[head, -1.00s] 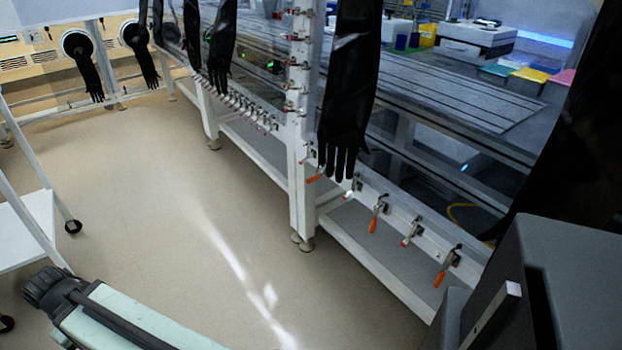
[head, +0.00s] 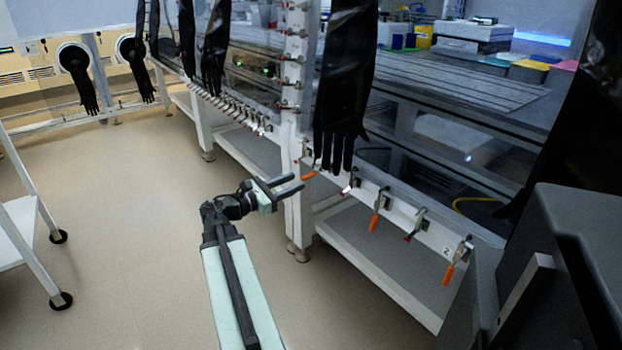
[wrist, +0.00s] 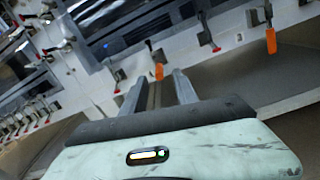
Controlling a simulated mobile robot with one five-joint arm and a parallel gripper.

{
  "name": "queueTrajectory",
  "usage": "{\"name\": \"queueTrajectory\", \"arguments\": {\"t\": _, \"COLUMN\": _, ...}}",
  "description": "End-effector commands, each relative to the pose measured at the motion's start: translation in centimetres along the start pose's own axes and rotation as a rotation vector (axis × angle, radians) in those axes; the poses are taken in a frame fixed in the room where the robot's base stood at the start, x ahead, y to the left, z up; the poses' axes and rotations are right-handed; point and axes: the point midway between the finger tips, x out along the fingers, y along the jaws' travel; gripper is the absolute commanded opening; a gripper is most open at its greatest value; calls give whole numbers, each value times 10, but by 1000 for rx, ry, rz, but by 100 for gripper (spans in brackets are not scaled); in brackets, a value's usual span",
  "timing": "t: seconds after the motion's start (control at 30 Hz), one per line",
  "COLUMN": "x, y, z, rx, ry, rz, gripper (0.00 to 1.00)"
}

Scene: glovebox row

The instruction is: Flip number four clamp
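A row of toggle clamps runs along the white rail under the glovebox window in the head view. Orange-handled clamps show at the left (head: 309,175), middle (head: 374,222) and right (head: 449,274); red-tipped ones sit between them. A "2" label is beside the right one; I cannot read a four. My gripper (head: 288,184) is open and empty, left of the row, its fingers pointing right near the white post. In the wrist view, my gripper (wrist: 158,84) has its two fingers apart, with an orange handle (wrist: 159,71) beyond the gap. Another orange handle (wrist: 271,40) is at upper right.
A black glove (head: 342,100) hangs over the left end of the row. The white post (head: 298,205) stands close to my gripper. A white cart (head: 30,240) is at the left. The floor (head: 120,210) between is clear.

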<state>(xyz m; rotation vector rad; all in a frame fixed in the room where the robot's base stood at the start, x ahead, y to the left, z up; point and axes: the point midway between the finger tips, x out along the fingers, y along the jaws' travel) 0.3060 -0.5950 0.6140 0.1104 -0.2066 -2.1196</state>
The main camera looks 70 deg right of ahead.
Motion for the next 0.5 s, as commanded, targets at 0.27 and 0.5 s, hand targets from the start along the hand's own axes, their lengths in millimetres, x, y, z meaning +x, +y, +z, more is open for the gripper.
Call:
{"name": "queueTrajectory", "arguments": {"t": 0.27, "x": 52, "y": 0, "z": 0, "rx": 2, "ry": 1, "rz": -3, "gripper": 35}}
{"name": "queueTrajectory", "arguments": {"t": 0.5, "x": 70, "y": 0, "z": -1, "rx": 3, "ry": 2, "rz": -1, "gripper": 35}}
